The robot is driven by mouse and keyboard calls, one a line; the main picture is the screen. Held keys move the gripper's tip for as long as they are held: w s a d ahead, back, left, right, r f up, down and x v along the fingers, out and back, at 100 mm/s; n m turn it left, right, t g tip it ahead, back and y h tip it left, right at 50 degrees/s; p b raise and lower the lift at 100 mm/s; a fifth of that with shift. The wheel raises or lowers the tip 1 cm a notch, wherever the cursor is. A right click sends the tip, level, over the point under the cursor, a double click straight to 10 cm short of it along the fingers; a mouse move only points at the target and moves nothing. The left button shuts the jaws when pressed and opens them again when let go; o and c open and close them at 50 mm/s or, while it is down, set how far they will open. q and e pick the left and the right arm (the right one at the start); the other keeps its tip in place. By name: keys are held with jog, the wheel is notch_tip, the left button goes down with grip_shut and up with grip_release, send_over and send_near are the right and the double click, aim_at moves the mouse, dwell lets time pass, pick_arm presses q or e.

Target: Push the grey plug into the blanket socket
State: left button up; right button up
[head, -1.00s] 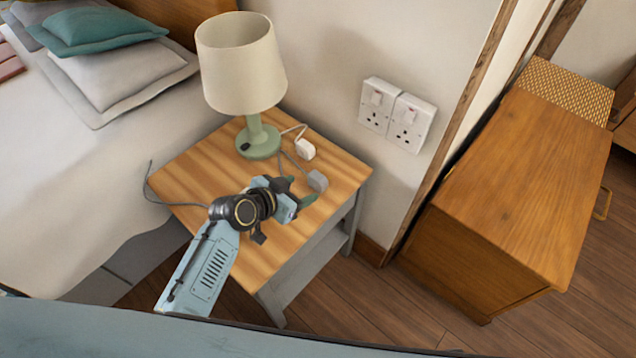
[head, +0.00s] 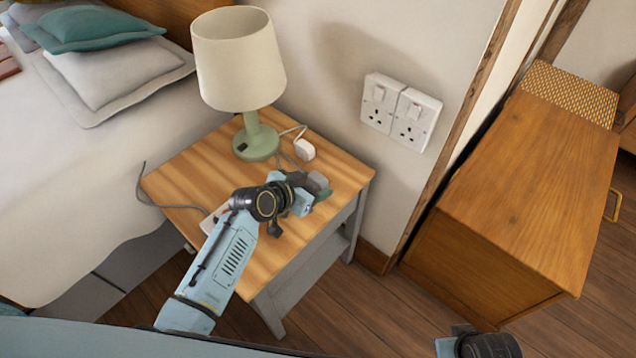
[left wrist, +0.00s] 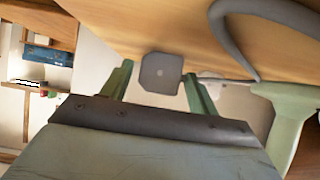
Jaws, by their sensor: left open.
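The grey plug (head: 319,181) lies on the bedside table near its right edge, partly hidden by my left gripper. In the left wrist view the plug (left wrist: 160,73) shows as a grey block between the two green fingertips. My left gripper (head: 316,187) is open around it, low over the table; the fingers do not appear closed on it. Two white switched wall sockets sit side by side above the table: a left one (head: 379,104) and a right one (head: 413,121). Both faces look empty; no label tells which is the blanket socket.
A green lamp (head: 256,140) with a cream shade stands at the back of the bedside table (head: 185,170). A white plug (head: 304,149) lies beside it. A grey cable crosses the table's left edge. A wooden cabinet (head: 510,190) stands right, the bed left.

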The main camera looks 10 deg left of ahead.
pick_arm(q)
jog(key=shift+c, duration=0.4)
jog(key=c, duration=0.6)
notch_tip(320, 180, up, 6)
jog(key=p, duration=0.6)
jog(key=shift+r, duration=0.1)
